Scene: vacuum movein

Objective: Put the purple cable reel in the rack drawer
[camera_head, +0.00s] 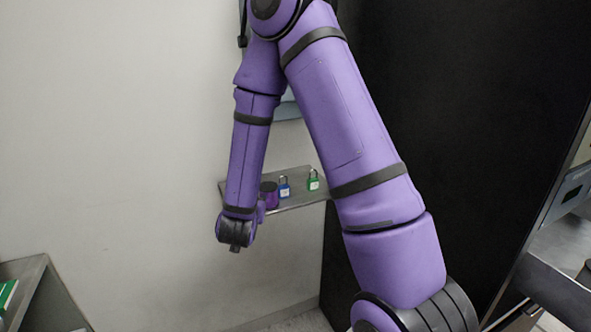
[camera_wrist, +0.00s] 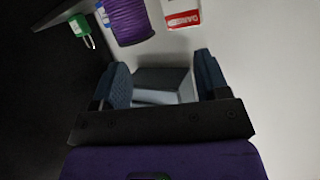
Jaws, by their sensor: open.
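The purple cable reel (camera_head: 269,195) stands on a small grey wall shelf, partly hidden behind my forearm. In the wrist view the reel (camera_wrist: 130,18) shows at the top edge, cut off by the frame. My gripper (camera_wrist: 163,77) is open, its two dark blue fingers apart, with the reel outside them. A grey block-like shape shows between the fingers; I cannot tell what it is. In the head view the fingers are hidden behind my wrist. A grey drawer-like ledge (camera_head: 555,290) juts out at the right; I cannot tell whether it is the rack drawer.
A blue padlock (camera_head: 284,187) and a green padlock (camera_head: 313,180) stand right of the reel on the shelf (camera_head: 300,201). A red-and-white item (camera_wrist: 181,12) is beside the reel in the wrist view. A tall black panel (camera_head: 440,90) stands right of the shelf. A grey unit (camera_head: 40,285) is lower left.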

